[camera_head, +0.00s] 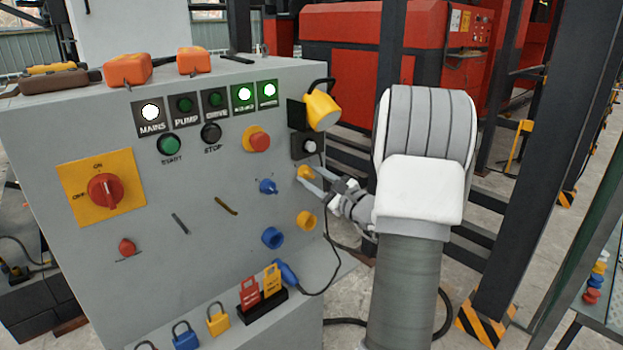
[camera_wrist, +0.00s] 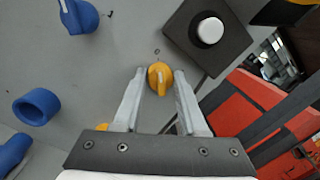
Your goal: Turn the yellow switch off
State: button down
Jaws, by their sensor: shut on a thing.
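The yellow switch (camera_head: 305,172) is a small rotary knob on the right part of the grey panel's front. In the wrist view the yellow switch (camera_wrist: 160,79) sits between my two fingertips, with a pale pointer line running roughly up the picture. A small dark mark shows on the panel just above it; I cannot read it surely. My gripper (camera_head: 312,180) reaches the panel from the right. In the wrist view my gripper (camera_wrist: 160,74) is shut on the knob, one finger on each side. The fingers partly hide the knob in the head view.
A blue knob (camera_head: 268,187) lies left of the switch. A black box with a white button (camera_wrist: 209,31) is close by, above right. A yellow socket (camera_head: 306,220) and a blue socket (camera_head: 272,238) are below. A red emergency button (camera_head: 260,141) is above left.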

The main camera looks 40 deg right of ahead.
jog(key=shift+c, duration=2.3)
grip_release()
jog(key=shift+s, duration=0.1)
jog(key=s+d+f+p, duration=0.1)
jog(key=s, duration=1.6)
jog(key=shift+d+f+p, duration=0.2)
jog(key=shift+f+p, duration=0.15)
jog(key=shift+f, duration=0.05)
